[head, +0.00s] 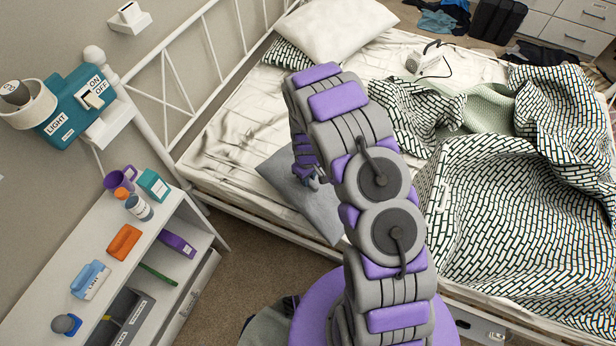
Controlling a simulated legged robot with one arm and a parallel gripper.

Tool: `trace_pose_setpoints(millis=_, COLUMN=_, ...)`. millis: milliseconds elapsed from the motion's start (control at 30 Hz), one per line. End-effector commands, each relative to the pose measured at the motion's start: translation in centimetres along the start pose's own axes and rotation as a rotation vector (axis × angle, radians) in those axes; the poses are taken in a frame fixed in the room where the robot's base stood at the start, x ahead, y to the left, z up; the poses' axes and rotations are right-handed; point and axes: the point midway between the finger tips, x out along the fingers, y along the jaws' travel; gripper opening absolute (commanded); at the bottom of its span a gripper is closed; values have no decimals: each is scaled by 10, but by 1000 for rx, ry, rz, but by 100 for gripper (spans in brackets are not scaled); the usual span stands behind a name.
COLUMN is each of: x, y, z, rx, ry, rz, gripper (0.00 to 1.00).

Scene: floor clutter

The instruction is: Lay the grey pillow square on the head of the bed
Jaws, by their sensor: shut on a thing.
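The grey pillow (315,208) is a flat square at the near side of the bed (235,150). It sits askew, with one corner towards the bed's near edge. My gripper (316,182) is over the pillow's upper part and shut on it. My arm hides the pillow's right side and most of the finger contact. I cannot tell how much of the pillow rests on the mattress. The head of the bed is at the left, by the white metal headboard (163,92). Its sheet is bare and wrinkled near the headboard.
A white pillow (335,25) lies on a patterned one (288,57) at the bed's far head corner. A rumpled patterned blanket (520,215) covers the right side. A white nightstand (75,255) with several small items stands at the lower left. A boxy device (428,63) lies on the bed.

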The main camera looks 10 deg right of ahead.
Motion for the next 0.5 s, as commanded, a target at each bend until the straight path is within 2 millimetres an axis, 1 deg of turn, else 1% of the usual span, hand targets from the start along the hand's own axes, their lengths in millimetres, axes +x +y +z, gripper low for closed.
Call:
trace_pose_setpoints(millis=33, x=2, y=6, z=-7, rx=0, ry=5, rz=3, gripper=0)
trace_pose_setpoints(millis=100, x=3, y=11, z=-11, rx=0, ry=2, rz=0, gripper=0)
trace_pose_setpoints(millis=433, x=3, y=22, z=-21, rx=1, ry=5, rz=-1, gripper=0)
trace_pose_setpoints(millis=500, x=11, y=21, z=-20, rx=0, ry=2, rz=-2, gripper=0)
